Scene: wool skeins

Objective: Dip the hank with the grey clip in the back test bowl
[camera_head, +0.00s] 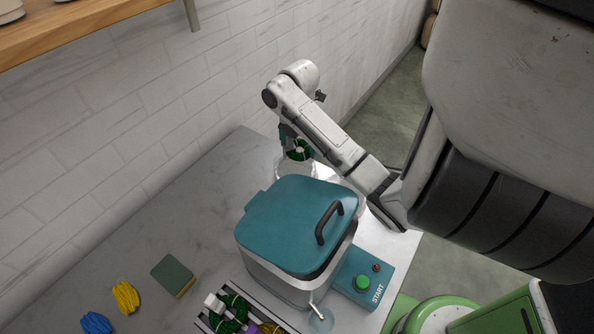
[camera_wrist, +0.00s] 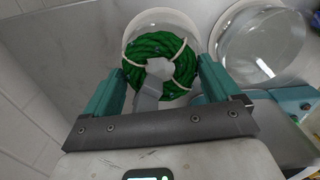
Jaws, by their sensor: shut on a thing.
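My gripper (camera_wrist: 160,78) is shut on the grey clip (camera_wrist: 158,72) of a dark green hank (camera_wrist: 160,47) tied with pale bands. The hank hangs beyond the fingers, over or inside a clear round bowl (camera_wrist: 163,16); the depth is hard to tell. A second clear bowl (camera_wrist: 262,45) stands to its right in the wrist view. In the head view the green hank (camera_head: 299,151) is behind the teal-lidded pot, with clear glass (camera_head: 290,169) just below it. My arm and the pot hide much of the bowls there.
The pot's teal lid (camera_head: 293,222) with a black handle stands in front of the bowls. A START button box (camera_head: 362,280) is beside it. A rack (camera_head: 205,322) holds other hanks. A sponge (camera_head: 173,275), yellow hank (camera_head: 126,297) and blue hank (camera_head: 96,323) lie left. The back-left counter is clear.

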